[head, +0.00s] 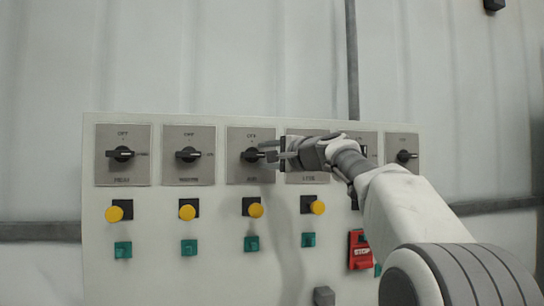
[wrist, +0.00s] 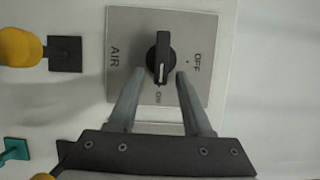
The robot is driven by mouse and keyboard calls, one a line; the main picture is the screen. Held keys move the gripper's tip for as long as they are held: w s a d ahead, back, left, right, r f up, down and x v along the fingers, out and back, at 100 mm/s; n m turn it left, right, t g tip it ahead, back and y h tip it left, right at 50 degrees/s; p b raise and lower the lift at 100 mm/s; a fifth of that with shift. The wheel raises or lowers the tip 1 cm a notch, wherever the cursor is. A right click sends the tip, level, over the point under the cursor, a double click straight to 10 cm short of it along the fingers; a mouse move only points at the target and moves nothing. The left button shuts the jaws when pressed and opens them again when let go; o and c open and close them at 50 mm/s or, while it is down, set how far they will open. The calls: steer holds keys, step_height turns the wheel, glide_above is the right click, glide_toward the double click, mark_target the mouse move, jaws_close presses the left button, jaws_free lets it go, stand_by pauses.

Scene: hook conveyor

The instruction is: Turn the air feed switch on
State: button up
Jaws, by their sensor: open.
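The air feed switch (wrist: 159,52) is a black rotary knob on a grey plate marked AIR, OFF and ON in the wrist view. Its white mark points down at ON, and OFF is to its right. In the head view it appears to be the third switch (head: 250,156) from the left, with its knob lying horizontal. My gripper (wrist: 160,73) is open, with its fingertips on either side of the knob's lower end. The right finger is closer to the knob; I cannot tell whether it touches. In the head view, my gripper (head: 268,150) reaches the switch from the right.
The panel (head: 170,260) carries a row of similar switches, such as the second one (head: 188,155), closely spaced. Below are yellow buttons (head: 187,212), green buttons (head: 189,246) and a red STOP box (head: 360,252). My arm covers part of the right side.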

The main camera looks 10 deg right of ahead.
steer(key=b+v, duration=0.4)
steer(key=v, duration=1.3)
steer(key=shift+s, duration=0.2)
steer(key=shift+f, duration=0.1)
